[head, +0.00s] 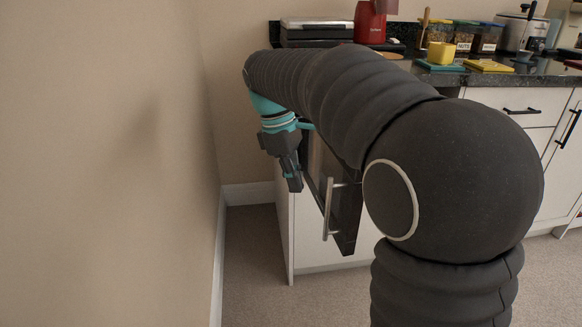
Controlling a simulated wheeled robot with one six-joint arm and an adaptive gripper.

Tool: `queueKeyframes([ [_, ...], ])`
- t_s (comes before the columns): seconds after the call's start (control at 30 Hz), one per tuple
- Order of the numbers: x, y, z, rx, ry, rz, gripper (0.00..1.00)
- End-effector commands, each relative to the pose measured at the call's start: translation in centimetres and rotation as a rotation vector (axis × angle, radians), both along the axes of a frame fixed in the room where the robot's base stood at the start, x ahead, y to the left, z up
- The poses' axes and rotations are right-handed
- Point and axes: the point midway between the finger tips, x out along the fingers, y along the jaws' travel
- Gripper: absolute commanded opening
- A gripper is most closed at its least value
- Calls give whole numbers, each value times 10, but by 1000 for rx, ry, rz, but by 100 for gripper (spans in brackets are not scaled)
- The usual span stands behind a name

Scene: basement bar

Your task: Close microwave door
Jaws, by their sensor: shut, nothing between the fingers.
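The microwave is set into the white cabinet under the counter, and my arm hides most of it. Its black door (346,218) stands open, angled out from the cabinet front. A vertical silver handle (328,208) is on the door's outer face. My gripper (295,186) is shut and empty, pointing down just left of the door near the handle. I cannot tell whether it touches the door. The microwave's inside is not visible.
A beige wall (110,160) runs close along the left. The dark countertop (500,78) carries a red appliance (370,22), a yellow cup (441,53), several jars and a coffee machine (522,32). Carpet (248,260) is clear left of the cabinet.

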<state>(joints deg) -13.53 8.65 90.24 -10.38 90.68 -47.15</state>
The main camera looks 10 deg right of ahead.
Motion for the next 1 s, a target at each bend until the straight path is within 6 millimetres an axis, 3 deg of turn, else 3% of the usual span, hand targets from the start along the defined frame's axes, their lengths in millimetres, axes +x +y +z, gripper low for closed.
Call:
queueKeyframes([
  [0.2, -6, -12, -35, 0, -2, -3, 0],
  [0.5, -22, -40, -33, 1, -1, -3, 0],
  [1.0, -24, -43, -32, 0, -1, 4, 0],
])
